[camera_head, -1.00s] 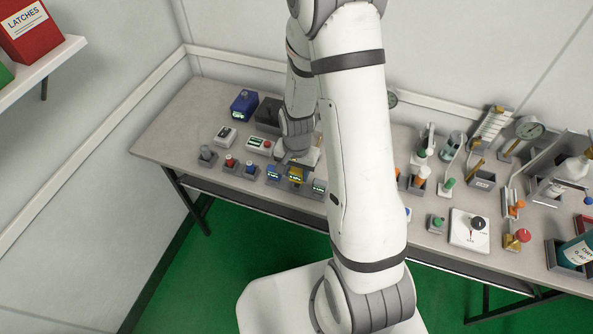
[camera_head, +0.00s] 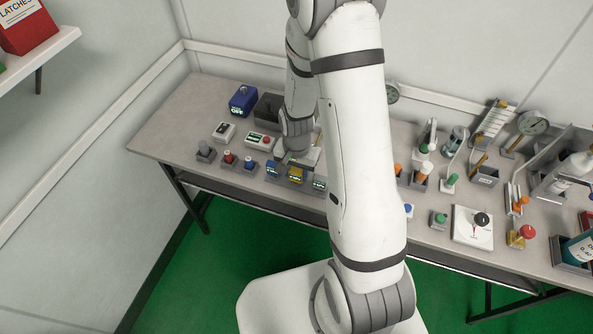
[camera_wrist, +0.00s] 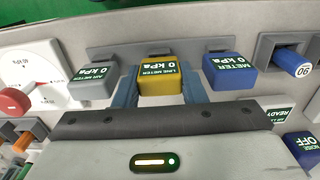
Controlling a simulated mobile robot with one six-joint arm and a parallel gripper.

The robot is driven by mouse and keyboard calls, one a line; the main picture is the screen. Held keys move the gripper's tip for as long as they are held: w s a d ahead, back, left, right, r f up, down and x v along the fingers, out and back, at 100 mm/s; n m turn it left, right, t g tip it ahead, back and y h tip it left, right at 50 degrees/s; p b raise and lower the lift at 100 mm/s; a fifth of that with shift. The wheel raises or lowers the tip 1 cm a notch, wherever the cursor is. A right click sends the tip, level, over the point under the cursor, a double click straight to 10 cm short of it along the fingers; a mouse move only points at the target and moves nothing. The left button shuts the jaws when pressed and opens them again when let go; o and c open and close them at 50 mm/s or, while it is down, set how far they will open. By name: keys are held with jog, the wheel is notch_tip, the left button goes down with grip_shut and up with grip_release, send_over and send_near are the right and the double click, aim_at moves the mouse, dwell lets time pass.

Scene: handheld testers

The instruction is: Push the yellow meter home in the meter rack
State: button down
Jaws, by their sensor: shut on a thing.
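The yellow meter (camera_wrist: 161,77), with a green display reading 0 kPa, is in the middle of the wrist view. It also shows at the bench's front edge in the head view (camera_head: 296,174). My gripper (camera_wrist: 160,92) is shut on it, with one bluish finger on each side. The grey meter rack (camera_wrist: 191,49) runs behind it. A grey meter (camera_wrist: 93,88) stands to its left and a blue meter (camera_wrist: 229,72) to its right in the wrist view. How deep the yellow meter sits is hard to tell.
A blue-knobbed part (camera_wrist: 290,65) and a white dial box with a red knob (camera_wrist: 30,85) flank the meters in the wrist view. Plungers (camera_head: 228,158) and button boxes (camera_head: 259,141) stand left of my arm. The far left bench corner is bare.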

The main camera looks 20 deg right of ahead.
jog(key=c, duration=0.8)
grip_release()
jog(key=shift+r, duration=0.1)
notch_tip(320, 180, up, 8)
jog(key=p, duration=0.5)
jog(key=s+r+n+t, duration=0.1)
jog(key=s+r, duration=0.3)
jog(key=r, duration=0.4)
jog(key=s+r+n+t, duration=0.1)
jog(key=s+r+n, duration=0.2)
jog(key=r, duration=0.6)
jog(key=s+r+n+t, duration=0.1)
jog(key=s+r+n, duration=0.2)
jog(key=s+r, duration=0.4)
jog(key=shift+v, duration=0.95)
